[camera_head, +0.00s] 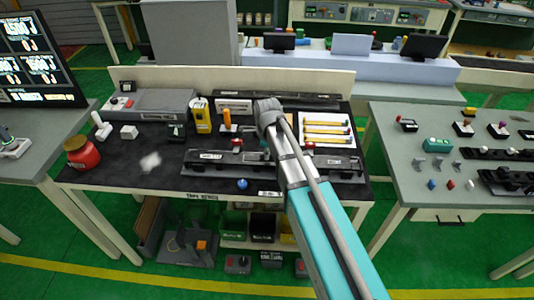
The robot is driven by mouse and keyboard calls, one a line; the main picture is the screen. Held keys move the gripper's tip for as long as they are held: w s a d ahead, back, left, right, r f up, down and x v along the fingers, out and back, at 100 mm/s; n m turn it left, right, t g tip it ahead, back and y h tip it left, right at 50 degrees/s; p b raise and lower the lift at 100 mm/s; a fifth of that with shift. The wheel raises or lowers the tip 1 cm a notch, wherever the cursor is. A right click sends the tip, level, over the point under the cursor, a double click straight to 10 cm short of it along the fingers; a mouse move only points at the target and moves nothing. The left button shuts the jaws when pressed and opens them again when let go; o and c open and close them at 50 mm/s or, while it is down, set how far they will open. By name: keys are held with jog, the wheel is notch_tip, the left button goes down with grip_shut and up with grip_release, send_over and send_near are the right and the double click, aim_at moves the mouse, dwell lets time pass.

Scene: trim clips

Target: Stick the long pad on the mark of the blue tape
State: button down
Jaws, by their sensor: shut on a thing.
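My arm reaches up from the lower right over the dark bench. The head of my gripper (267,112) is above the middle of the bench, at the left edge of a white tray (354,141). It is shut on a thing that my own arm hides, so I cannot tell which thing. Several long yellow-orange pads (327,131) lie side by side in the tray. A long dark trim piece (205,167) with a white label and red knobs lies in front, partly covered by my arm. I cannot make out any blue tape mark.
A grey box (163,103) and a low back board (150,74) close the rear. A small blue knob (242,184) sits at the front. A grey table (399,170) is at right.

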dwell(0.3)
jog(key=c, duration=0.7)
grip_release()
jog(key=shift+o, duration=0.2)
jog(key=shift+r, duration=0.1)
